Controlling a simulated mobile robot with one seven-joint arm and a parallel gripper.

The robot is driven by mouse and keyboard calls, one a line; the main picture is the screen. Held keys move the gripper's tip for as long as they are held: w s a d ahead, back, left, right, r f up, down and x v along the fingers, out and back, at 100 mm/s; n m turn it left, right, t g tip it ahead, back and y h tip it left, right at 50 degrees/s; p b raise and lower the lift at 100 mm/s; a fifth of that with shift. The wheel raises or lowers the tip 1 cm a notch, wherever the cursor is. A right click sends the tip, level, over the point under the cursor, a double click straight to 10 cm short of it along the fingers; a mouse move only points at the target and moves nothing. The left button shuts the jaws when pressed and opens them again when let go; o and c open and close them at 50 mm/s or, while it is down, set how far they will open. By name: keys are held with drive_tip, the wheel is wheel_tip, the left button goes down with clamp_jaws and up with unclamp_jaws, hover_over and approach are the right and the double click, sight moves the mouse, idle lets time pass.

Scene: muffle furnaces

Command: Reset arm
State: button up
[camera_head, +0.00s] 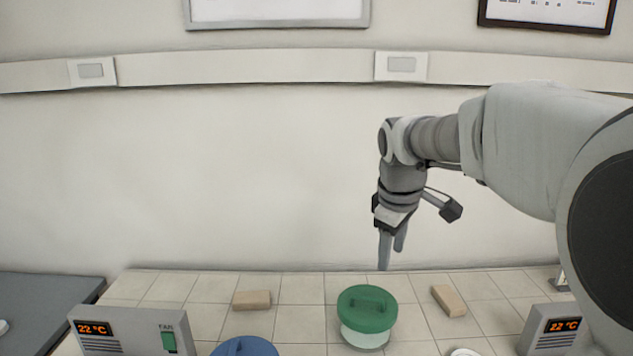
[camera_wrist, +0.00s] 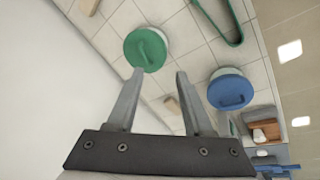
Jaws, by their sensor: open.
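My gripper (camera_head: 391,258) hangs from my arm, fingers pointing down, in the air above the back of the tiled bench (camera_head: 300,318). It is open with nothing between its fingers, as the wrist view (camera_wrist: 158,75) also shows. A jar with a green lid (camera_head: 367,308) stands on the bench below and a little left of the gripper; the green lid (camera_wrist: 145,48) also shows in the wrist view. A blue lid (camera_head: 245,347) is at the lower edge in the head view; in the wrist view the blue lid (camera_wrist: 230,90) sits on a pale container.
Two tan blocks lie on the bench, one left (camera_head: 251,300) and one right (camera_head: 448,300). Furnace panels reading 22 °C stand at left (camera_head: 135,330) and right (camera_head: 553,328). A green loop-shaped tool (camera_wrist: 222,25) lies on the tiles.

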drive_tip(key=s+f+m+t, duration=0.2)
drive_tip(key=s+m, duration=0.7)
drive_tip(key=s, duration=1.5)
drive_tip(key=shift+d+f+m+y, duration=0.15)
drive_tip(key=shift+f+m+y, duration=0.15)
drive_tip(key=shift+f+y, duration=0.15)
